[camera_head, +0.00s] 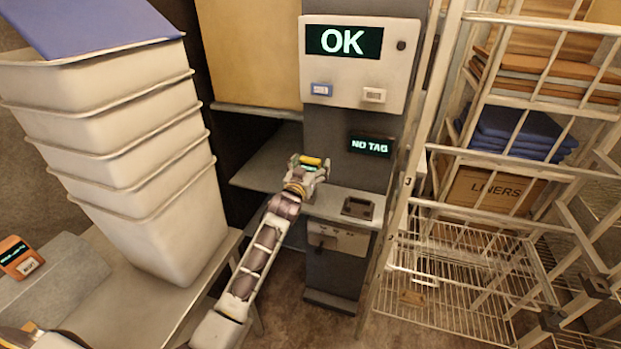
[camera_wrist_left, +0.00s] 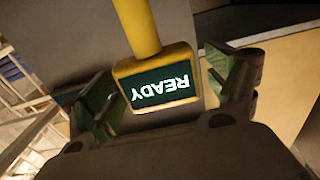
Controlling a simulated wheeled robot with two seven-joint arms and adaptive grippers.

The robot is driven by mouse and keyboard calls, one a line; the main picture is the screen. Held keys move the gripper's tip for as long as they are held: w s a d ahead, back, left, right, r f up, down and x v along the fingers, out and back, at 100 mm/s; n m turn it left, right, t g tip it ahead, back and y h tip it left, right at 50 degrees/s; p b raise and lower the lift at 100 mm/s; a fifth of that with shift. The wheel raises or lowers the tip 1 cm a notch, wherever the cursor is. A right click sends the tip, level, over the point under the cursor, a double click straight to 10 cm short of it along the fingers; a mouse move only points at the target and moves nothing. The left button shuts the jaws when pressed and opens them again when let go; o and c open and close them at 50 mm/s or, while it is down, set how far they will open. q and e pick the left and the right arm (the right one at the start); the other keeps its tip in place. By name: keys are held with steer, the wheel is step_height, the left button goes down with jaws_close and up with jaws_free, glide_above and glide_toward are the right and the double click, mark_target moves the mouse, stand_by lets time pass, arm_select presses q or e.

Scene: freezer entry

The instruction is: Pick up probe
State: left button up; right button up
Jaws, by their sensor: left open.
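The probe (camera_wrist_left: 157,80) is yellow, with a thin shaft and a wider head whose dark screen reads READY, upside down in the left wrist view. Its yellow top also shows in the head view (camera_head: 312,161), in front of the grey pillar. My left gripper (camera_head: 308,172) is there with it. In the left wrist view the green-padded fingers of my left gripper (camera_wrist_left: 170,95) stand on both sides of the probe head. A gap shows at the right finger; the left finger is very close, and contact there is unclear. My right gripper is not in view.
The pillar (camera_head: 350,240) carries an OK panel (camera_head: 396,75), a NO TAG display (camera_head: 370,146) and a small ledge with a dark recess (camera_head: 357,208). Stacked white bins (camera_head: 150,215) stand left, near an orange device (camera_head: 16,259). A wire rack (camera_head: 450,275) stands right.

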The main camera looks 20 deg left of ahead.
arm_select(q)
steer(key=shift+c, duration=0.5)
steer(key=c, duration=1.5)
steer(key=shift+o, duration=0.2)
steer(key=shift+r, duration=0.15)
